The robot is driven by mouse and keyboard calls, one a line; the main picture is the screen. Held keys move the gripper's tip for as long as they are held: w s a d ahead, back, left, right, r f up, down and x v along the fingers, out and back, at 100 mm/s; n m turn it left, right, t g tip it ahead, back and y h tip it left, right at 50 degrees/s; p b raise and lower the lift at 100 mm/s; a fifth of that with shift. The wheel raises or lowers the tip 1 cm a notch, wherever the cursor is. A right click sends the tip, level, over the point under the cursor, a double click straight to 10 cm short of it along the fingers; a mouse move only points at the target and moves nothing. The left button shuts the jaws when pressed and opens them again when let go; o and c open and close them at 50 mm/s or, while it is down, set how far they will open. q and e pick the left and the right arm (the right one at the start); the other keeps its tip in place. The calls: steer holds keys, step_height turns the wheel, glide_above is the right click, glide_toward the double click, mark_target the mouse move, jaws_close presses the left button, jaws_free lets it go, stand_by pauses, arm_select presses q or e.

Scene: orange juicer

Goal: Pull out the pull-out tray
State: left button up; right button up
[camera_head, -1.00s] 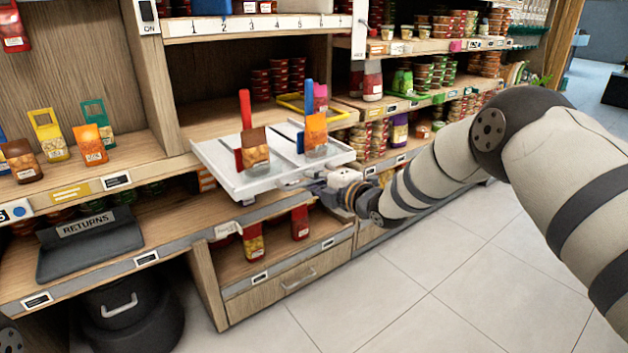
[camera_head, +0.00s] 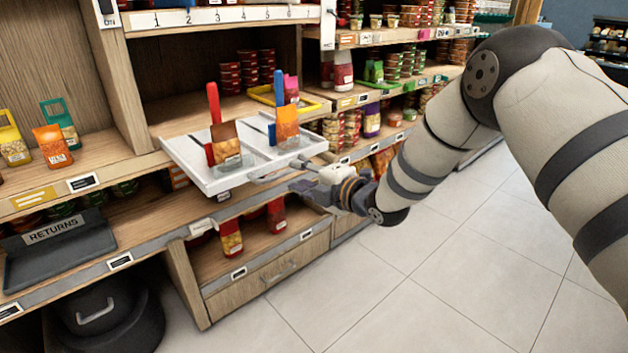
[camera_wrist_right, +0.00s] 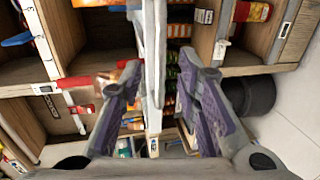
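The white pull-out tray (camera_head: 208,184) sticks out from the wooden shelf in the head view. It holds a brown pouch (camera_head: 226,143) and an orange pouch (camera_head: 287,125), with red and blue upright parts beside them. A bar handle (camera_head: 272,176) shows along its front. My right gripper (camera_head: 300,177) is at the handle's right end. In the right wrist view its two fingers (camera_wrist_right: 158,75) stand apart on either side of the tray's pale edge (camera_wrist_right: 153,60), with gaps visible. Whether a finger touches the handle is hard to tell. My left gripper is not in view.
A dark RETURNS tray (camera_head: 60,240) lies on the lower shelf at left, above a black bin (camera_head: 108,318). A closed wooden drawer (camera_head: 265,285) sits below. Stocked shelves (camera_head: 400,60) run to the right. The tiled floor (camera_head: 400,290) in front is clear.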

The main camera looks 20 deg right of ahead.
steer(key=v, duration=0.6)
steer(key=shift+s, duration=0.35)
steer(key=shift+d, duration=0.1)
steer(key=s+a+f+m+g+h+p, duration=0.1)
steer(key=s+f+m+g+h+p, duration=0.15)
steer(key=s+f+m+g, duration=1.15)
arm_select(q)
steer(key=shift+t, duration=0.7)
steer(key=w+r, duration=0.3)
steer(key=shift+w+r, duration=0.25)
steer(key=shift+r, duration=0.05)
arm_select(e)
steer(key=s+f+m+g+h, duration=0.1)
steer(key=s+f+m, duration=0.2)
steer(key=s, duration=1)
steer(key=s+f+m+g+h, duration=0.1)
steer(key=s+f, duration=0.3)
steer(key=s, duration=0.8)
steer(key=s+f+m+g+h, duration=0.1)
steer(key=s+f+m, duration=0.3)
steer(key=s, duration=0.9)
steer(key=shift+s+d+m, duration=0.3)
steer(key=shift+w, duration=0.1)
